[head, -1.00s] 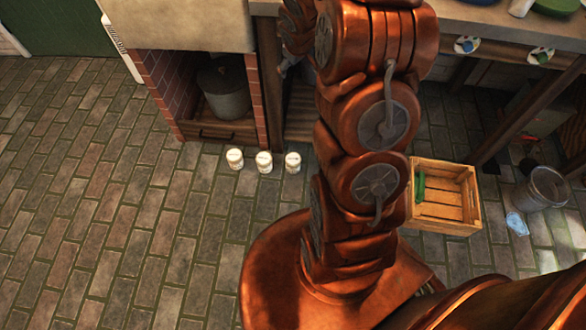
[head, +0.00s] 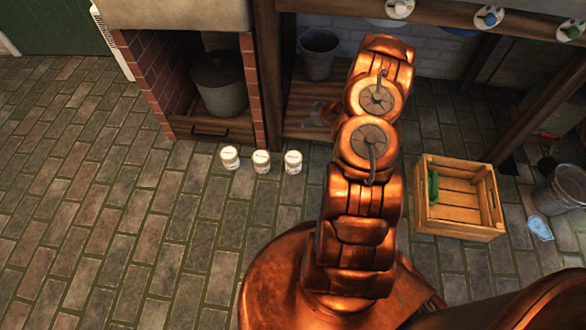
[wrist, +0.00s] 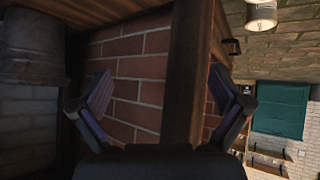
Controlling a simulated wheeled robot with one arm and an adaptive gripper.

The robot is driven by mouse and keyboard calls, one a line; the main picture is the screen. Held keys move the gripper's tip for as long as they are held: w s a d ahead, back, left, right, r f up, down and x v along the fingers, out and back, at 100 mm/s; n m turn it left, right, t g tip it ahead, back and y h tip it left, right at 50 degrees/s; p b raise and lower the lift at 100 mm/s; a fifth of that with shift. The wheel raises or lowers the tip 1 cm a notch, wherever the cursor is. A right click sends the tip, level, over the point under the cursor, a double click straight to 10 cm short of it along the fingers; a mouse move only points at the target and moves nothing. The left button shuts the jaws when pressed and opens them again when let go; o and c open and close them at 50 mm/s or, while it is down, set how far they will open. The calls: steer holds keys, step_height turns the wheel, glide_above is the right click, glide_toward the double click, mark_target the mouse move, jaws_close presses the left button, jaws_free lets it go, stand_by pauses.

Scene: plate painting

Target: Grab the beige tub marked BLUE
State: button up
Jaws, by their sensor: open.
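Three small beige-white tubs stand upright in a row on the brick floor: a left tub (head: 229,158), a middle tub (head: 261,162) and a right tub (head: 293,162). Their labels are too small to read, so I cannot tell which is marked BLUE. One pale tub (wrist: 261,16) also shows at the top right of the wrist view, cut by the edge. My gripper (wrist: 165,97) is open, its two fingers spread with nothing between them. It faces a wooden post and brick wall. In the head view I cannot make it out clearly beyond my arm.
A brick-sided cabinet with a large pot (head: 219,85) stands behind the tubs. A wooden shelf with a grey bucket (head: 318,55) is beside it. A wooden crate (head: 460,232) stands to the right. The floor at left and in front of the tubs is clear.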

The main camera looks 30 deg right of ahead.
steer(key=s+a+f+t+y+b, duration=0.15)
steer(key=s+f+b, duration=0.25)
steer(key=f, duration=0.7)
steer(key=t+y+b, duration=0.1)
steer(key=y+b, duration=0.1)
steer(key=b, duration=0.1)
glide_toward(293, 159)
steer(key=w+f, duration=0.3)
steer(key=shift+d, duration=0.2)
steer(key=shift+s+a+f, duration=0.2)
steer(key=shift+s, duration=0.05)
steer(key=shift+a+f+t, duration=0.1)
steer(key=shift+a+t, duration=0.05)
steer(key=shift+t, duration=0.1)
steer(key=shift+b+x, duration=0.45)
steer(key=shift+x, duration=0.65)
steer(key=b+x, duration=0.3)
steer(key=x, duration=0.1)
steer(key=shift+w+a, duration=0.1)
steer(key=shift+w, duration=0.65)
steer(key=shift+c, duration=0.2)
